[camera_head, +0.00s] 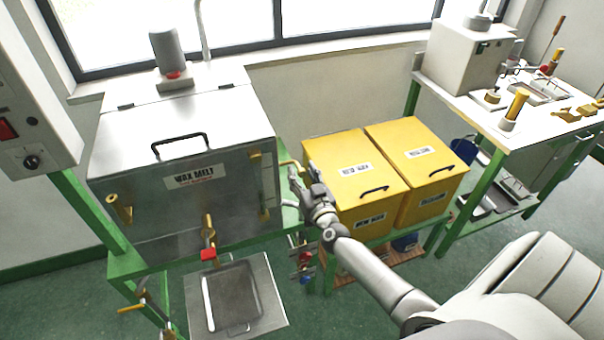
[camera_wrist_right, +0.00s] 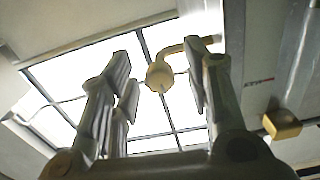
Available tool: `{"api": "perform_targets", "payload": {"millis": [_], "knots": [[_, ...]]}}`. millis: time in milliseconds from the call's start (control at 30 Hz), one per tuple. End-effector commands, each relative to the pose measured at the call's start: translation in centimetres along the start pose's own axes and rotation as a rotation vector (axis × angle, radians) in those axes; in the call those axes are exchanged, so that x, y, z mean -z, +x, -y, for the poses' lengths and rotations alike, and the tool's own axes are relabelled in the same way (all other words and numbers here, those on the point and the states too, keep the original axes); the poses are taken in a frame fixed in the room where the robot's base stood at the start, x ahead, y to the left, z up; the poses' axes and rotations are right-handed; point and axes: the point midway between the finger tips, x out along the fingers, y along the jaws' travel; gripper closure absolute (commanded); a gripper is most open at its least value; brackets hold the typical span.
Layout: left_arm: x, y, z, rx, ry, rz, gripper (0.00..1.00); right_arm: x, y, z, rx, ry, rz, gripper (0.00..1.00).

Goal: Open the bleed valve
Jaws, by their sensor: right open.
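The wax melt tank (camera_head: 180,150) is a steel box with a black lid handle and a "WAX MELT" label. A brass-coloured bent lever (camera_head: 287,163) sticks out at its right side, and I take it for the bleed valve. In the right wrist view the round brass body with its bent handle (camera_wrist_right: 160,77) shows between the fingers. My right gripper (camera_head: 299,178) is open beside the tank's right side, close to the lever. I cannot tell whether a finger touches it. My left gripper is not in view.
Two yellow lidded bins (camera_head: 357,172) stand just right of my right gripper. A brass tap with a red handle (camera_head: 208,254) hangs above a grey tray (camera_head: 232,300) at the tank's front. A white workbench (camera_head: 500,120) with tools stands at the right.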

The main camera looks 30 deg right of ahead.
Motion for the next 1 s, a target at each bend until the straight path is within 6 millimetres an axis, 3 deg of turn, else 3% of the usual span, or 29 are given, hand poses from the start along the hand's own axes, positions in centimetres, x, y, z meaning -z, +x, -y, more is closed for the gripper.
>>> {"api": "perform_targets", "payload": {"millis": [400,733,1000], "knots": [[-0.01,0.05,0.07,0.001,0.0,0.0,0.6,0.03,0.67,-0.05,-0.001,0.0,0.0,0.56],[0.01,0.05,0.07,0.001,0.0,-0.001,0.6,0.03,0.66,-0.05,-0.001,0.0,0.0,0.98],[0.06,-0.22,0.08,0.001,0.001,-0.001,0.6,0.07,0.64,-0.01,-0.001,0.052,0.001,1.0]]}}
